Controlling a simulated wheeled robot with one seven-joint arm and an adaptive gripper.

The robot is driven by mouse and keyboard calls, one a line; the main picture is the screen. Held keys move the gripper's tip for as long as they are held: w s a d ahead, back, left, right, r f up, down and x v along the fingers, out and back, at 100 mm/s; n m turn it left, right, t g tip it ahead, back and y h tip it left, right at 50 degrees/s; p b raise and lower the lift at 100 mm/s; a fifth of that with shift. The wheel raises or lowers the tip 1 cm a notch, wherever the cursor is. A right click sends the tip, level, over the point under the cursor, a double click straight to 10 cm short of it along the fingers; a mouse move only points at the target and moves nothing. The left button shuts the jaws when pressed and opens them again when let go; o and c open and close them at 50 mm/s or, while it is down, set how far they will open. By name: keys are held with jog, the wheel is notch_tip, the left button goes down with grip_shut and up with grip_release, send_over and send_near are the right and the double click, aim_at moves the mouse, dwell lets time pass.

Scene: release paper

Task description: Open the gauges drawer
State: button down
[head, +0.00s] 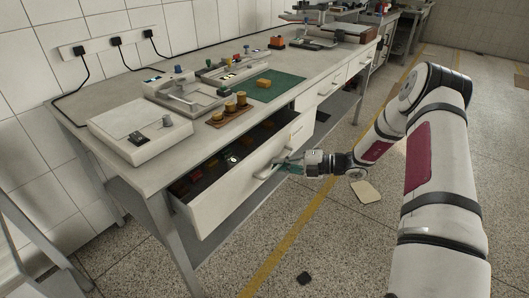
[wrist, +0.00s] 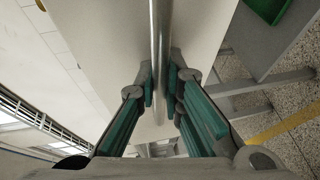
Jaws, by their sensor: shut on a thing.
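The drawer (head: 215,207) is pulled out from under the workbench at the near left in the head view. Its inside shows dark, with several small items in it. I cannot read a label on it. My gripper (head: 284,163) is at the bar handle (head: 265,172) on the drawer's white front. In the wrist view, the metal handle bar (wrist: 160,40) runs between the two teal-padded fingers of my gripper (wrist: 161,88), which are shut on it. The fingers hide part of the handle in the head view.
The bench top (head: 75,115) carries a white device (head: 140,130), a wooden block with knobs (head: 229,112) and a green mat (head: 280,86). More drawers (head: 328,88) to the right look shut. A tan sheet (head: 366,191) and a small dark piece (head: 304,278) lie on the open floor.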

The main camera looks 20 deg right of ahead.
jog(key=s+d+p, duration=0.3)
jog(key=s+d, duration=0.9)
jog(key=s, duration=0.5)
jog(key=shift+d, duration=0.2)
jog(key=c, duration=1.7)
grip_release()
jog(key=shift+d, duration=0.1)
jog(key=v, duration=1.1)
jog(key=shift+s+d+r, duration=0.1)
jog(key=shift+s+d, duration=0.1)
jog(key=shift+d, duration=0.1)
